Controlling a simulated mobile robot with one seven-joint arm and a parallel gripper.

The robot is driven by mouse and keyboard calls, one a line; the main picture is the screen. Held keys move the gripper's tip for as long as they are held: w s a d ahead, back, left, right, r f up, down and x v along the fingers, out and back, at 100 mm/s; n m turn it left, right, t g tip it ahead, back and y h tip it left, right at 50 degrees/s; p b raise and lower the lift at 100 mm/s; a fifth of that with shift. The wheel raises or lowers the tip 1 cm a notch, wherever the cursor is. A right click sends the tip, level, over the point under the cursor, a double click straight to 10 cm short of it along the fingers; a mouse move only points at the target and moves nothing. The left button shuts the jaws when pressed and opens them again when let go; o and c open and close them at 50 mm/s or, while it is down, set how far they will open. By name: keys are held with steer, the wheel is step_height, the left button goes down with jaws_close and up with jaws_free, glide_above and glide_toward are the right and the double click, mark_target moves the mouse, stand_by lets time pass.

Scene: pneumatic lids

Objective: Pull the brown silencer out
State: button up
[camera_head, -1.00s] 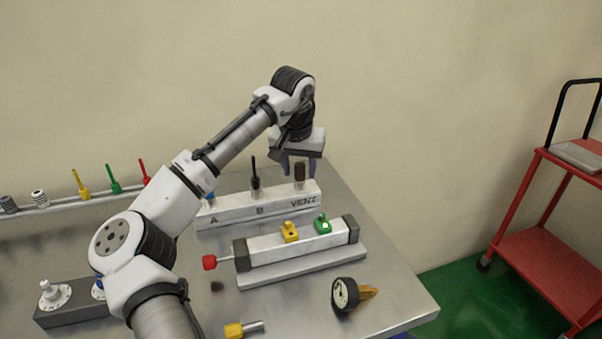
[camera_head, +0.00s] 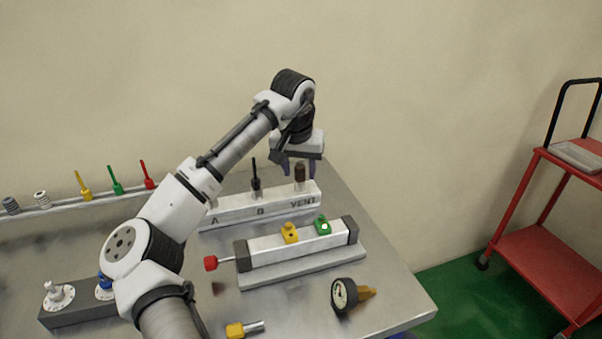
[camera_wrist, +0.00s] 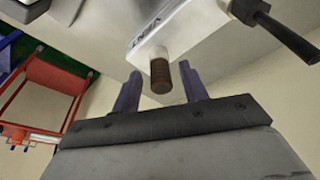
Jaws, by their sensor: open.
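The brown silencer (camera_head: 300,173) stands upright in the VENT position at the right end of the white block (camera_head: 228,211). In the wrist view the brown silencer (camera_wrist: 160,77) shows its ridged body, with a pale metal part between it and the block. My gripper (camera_head: 299,168) is above the block, pointing down, at the silencer's top. In the wrist view the two purple fingers of my gripper (camera_wrist: 162,84) are open, one on each side of the silencer, with gaps between. I cannot tell how far down the fingers reach.
A black fitting (camera_head: 255,178) stands at B, left of the silencer. In front lies a cylinder unit (camera_head: 290,247) with yellow and green fittings and a red knob (camera_head: 210,263). A gauge (camera_head: 343,294) lies near the table's front right. A red cart (camera_head: 550,240) stands at right.

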mark_target(300, 165)
jaws_close()
steer(key=shift+r, duration=0.1)
steer(key=shift+r+p, duration=1.15)
steer(key=shift+p, duration=0.15)
steer(key=shift+r+p, duration=0.4)
steer(key=shift+p, duration=0.05)
steer(key=shift+r+p, duration=2.1)
steer(key=shift+r, duration=0.3)
